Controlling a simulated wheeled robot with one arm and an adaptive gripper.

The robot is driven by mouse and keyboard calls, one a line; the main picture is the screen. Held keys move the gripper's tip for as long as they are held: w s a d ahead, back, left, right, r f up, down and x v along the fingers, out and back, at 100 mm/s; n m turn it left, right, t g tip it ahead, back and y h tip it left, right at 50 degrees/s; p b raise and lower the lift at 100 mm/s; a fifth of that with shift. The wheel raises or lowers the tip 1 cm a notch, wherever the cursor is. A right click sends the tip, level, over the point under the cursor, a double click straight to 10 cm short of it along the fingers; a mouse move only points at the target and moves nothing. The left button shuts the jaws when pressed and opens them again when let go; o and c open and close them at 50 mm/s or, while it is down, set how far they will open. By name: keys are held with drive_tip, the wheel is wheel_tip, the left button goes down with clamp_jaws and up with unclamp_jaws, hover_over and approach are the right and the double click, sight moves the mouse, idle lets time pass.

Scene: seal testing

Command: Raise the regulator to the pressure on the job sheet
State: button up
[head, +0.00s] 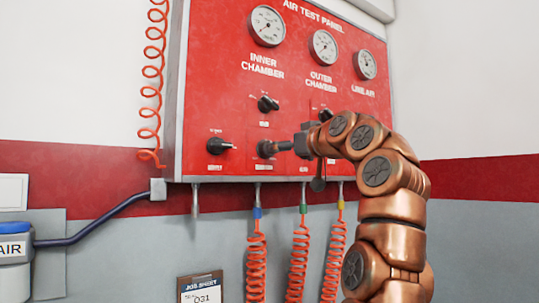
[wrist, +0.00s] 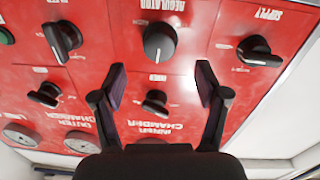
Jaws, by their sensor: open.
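The regulator knob (wrist: 160,42) is round and black with a pale mark, under an upside-down REGULATOR label in the wrist view. In the head view the knob (head: 264,149) is on the lower row of the red air test panel (head: 225,70). My gripper (wrist: 162,78) is open, its fingers apart and empty. In the head view my gripper (head: 284,147) is at the knob's right; contact cannot be told. The job sheet (head: 200,287) is on a clipboard at the bottom, cut off; its pressure is not readable. The line air gauge (head: 365,65) is too small to read.
The supply knob (head: 219,146) is left of the regulator. The inner chamber valve (head: 268,104) is above it. The inner chamber gauge (head: 267,26) and outer chamber gauge (head: 323,47) are higher. Orange coiled hoses (head: 257,262) hang below the panel.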

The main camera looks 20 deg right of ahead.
drive_tip(key=w+p, duration=0.1)
drive_tip(key=w, duration=0.1)
drive_tip(key=w+p, duration=0.1)
drive_tip(key=w, duration=0.2)
drive_tip(key=w+a+p, duration=0.1)
drive_tip(key=w, duration=0.1)
drive_tip(key=shift+w+p, duration=0.4)
drive_tip(key=c, duration=1.2)
